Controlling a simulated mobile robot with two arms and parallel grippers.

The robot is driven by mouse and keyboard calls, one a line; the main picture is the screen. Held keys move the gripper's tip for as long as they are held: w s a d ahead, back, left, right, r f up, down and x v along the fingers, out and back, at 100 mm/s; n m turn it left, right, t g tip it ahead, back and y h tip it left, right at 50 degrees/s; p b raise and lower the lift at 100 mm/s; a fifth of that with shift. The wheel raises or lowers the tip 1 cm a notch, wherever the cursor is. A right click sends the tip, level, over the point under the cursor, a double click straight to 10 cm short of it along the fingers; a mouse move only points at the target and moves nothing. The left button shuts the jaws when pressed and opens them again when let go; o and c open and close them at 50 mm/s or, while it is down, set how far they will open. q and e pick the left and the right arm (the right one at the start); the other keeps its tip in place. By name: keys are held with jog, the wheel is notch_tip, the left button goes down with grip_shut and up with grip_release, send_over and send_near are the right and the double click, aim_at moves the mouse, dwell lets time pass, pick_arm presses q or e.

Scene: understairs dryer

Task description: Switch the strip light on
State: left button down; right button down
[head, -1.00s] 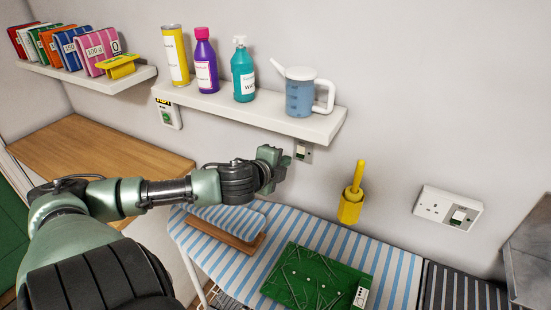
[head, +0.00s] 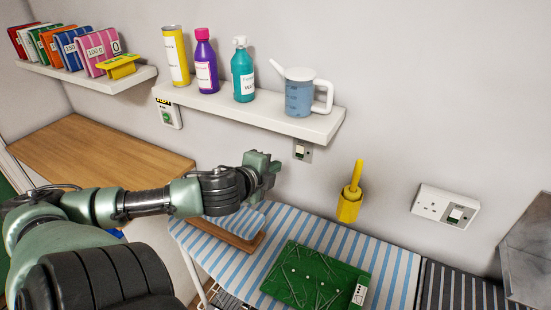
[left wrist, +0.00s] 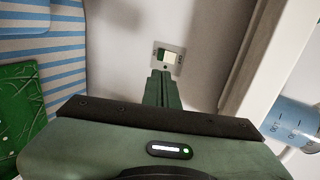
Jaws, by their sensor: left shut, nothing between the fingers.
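A small metal wall plate with a pale rocker switch (head: 301,150) is on the wall just under the shelf. It also shows in the left wrist view (left wrist: 166,57), straight beyond my fingertips. My left gripper (head: 272,166) is shut and empty, a little left of and below the plate in the head view. In the left wrist view its closed fingers (left wrist: 161,76) point at the plate and overlap its lower edge; a gap seems to lie between, but contact is hard to judge. I see no strip light itself. My right gripper is not in view.
The shelf (head: 250,109) above holds bottles and a blue jug (head: 299,95). Another labelled switch (head: 169,115) is at left; a socket plate (head: 445,206) is at right. A yellow holder (head: 349,205) hangs on the wall. A striped board (head: 390,264) lies below with a green panel (head: 315,275).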

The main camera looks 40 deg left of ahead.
pick_arm(q)
jog(key=s+d+f+n+g, duration=0.2)
jog(key=s+d+f+n, duration=0.1)
jog(key=s+f, duration=0.2)
jog(key=s+d+f+n+g, duration=0.2)
jog(key=s+d+f+n, duration=0.1)
jog(key=f, duration=0.5)
jog(key=s+d+f+n+g+h, duration=0.1)
jog(key=s+d+f+n+g, duration=0.1)
jog(key=s+d+f, duration=0.3)
jog(key=shift+s+f+n+g, duration=0.4)
jog(key=shift+s+f+n, duration=0.3)
jog(key=shift+s+f, duration=0.55)
jog(key=s+d+f+n+g+h, duration=0.1)
jog(key=s+d+f, duration=0.15)
jog(key=d, duration=0.35)
jog(key=s+d+f+n+g+h, duration=0.1)
jog(key=s+d+f+n+h, duration=0.15)
jog(key=d, duration=0.25)
jog(key=s+f+g+b, duration=0.2)
jog(key=s+f, duration=0.1)
jog(key=f, duration=2.2)
jog(key=s+a+f+b, duration=0.1)
jog(key=s+f, duration=1.5)
jog(key=shift+s+a+m+g+y+b, duration=0.2)
jog(key=shift+m+g+y+b, duration=0.15)
jog(key=shift+m+g, duration=0.1)
